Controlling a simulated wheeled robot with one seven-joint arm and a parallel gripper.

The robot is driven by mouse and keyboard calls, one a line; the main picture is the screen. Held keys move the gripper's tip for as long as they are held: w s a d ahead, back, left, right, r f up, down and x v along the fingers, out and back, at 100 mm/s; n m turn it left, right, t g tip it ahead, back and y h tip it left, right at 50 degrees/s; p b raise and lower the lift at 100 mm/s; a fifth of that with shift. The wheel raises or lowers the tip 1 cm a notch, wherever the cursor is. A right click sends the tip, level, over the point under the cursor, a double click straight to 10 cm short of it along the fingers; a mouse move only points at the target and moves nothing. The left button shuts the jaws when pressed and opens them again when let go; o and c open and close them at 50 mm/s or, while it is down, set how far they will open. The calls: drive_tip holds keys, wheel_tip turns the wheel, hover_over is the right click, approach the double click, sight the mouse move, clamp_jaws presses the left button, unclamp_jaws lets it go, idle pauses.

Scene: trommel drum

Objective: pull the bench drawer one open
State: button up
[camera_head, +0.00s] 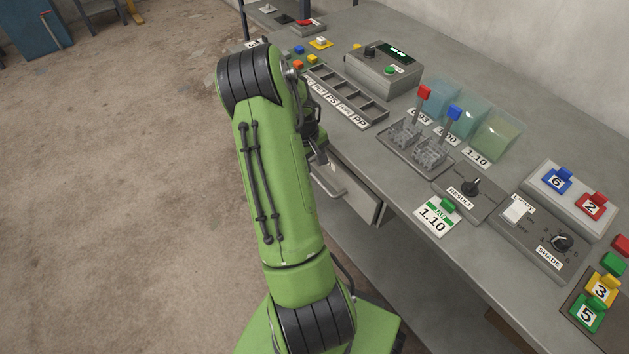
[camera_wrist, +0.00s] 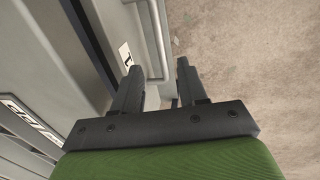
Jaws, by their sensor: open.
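The bench drawer one is a grey drawer under the bench top; its front (camera_head: 359,203) shows in the head view to the right of my arm, partly hidden by it. Its bar handle (camera_head: 330,184) sticks out from the front. In the wrist view, the drawer front (camera_wrist: 109,28) bears a white label with a 1, beside the upright bar handle (camera_wrist: 155,38). My gripper (camera_wrist: 158,78) is open, one finger on each side of the handle's lower part in the picture. Contact and depth cannot be told. In the head view my gripper (camera_head: 317,150) is mostly hidden behind my arm.
The floor (camera_head: 120,200) on the left is clear.

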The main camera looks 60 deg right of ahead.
sight(319, 181)
drive_tip(key=f+b, duration=0.1)
drive_tip(key=f, duration=0.2)
drive_tip(key=d+f, duration=0.1)
drive_tip(key=f, duration=0.2)
drive_tip(key=f+b, duration=0.1)
drive_tip(key=f, duration=0.2)
drive_tip(key=shift+s+d+f+b, duration=0.2)
drive_tip(key=shift+s+d+b, duration=0.1)
drive_tip(key=shift+s+d, duration=0.1)
drive_tip(key=shift+c, duration=0.2)
clamp_jaws()
drive_tip(key=shift+a, duration=0.1)
